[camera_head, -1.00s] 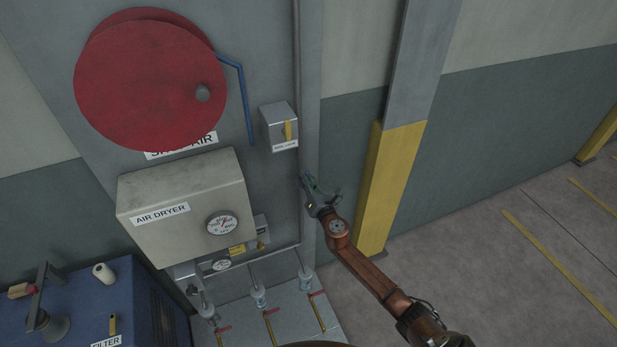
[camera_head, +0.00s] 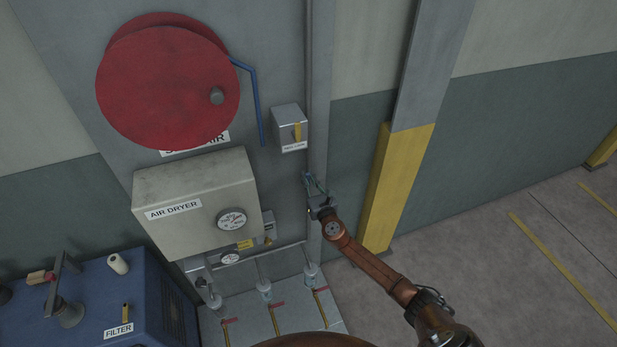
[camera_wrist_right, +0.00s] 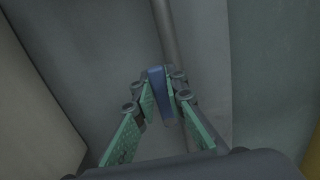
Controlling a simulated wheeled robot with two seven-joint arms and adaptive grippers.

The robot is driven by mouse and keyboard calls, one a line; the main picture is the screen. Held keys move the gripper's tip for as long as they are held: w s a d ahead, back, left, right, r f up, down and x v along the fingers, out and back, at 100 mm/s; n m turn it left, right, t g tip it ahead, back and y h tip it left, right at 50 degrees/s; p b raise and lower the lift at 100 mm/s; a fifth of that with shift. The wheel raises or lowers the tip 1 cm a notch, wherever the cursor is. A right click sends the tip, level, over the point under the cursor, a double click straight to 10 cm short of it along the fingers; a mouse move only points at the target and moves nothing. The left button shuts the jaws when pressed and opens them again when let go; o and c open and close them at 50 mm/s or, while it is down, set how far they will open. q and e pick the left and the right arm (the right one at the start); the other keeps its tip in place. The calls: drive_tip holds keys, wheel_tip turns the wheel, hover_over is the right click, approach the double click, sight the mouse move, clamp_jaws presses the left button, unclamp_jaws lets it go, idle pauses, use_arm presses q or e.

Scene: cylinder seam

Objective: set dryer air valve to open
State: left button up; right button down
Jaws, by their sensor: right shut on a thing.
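My right gripper (camera_head: 312,182) is at the grey vertical pipe, right of the air dryer box (camera_head: 195,200). In the right wrist view its green-padded fingers (camera_wrist_right: 161,90) are shut on a narrow blue handle (camera_wrist_right: 156,78), with one pad on each side. The handle stands in front of the pipe. It carries no readable label, so I cannot tell from the frames that it is the dryer air valve. Its mounting is hidden, and the gripper covers it in the head view. My left gripper is not in view.
A red hose reel (camera_head: 168,88) with a blue hose hangs above the dryer. A small grey box (camera_head: 289,128) with a yellow handle is above my gripper. A yellow-and-grey column (camera_head: 398,180) stands close to its right. A blue cabinet (camera_head: 120,295) is at lower left.

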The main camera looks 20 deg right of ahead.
drive_tip(key=shift+f, duration=0.15)
drive_tip(key=c, duration=1.9)
unclamp_jaws()
drive_tip(key=shift+c, duration=0.2)
drive_tip(key=s, duration=1.2)
drive_tip(key=shift+a, duration=0.35)
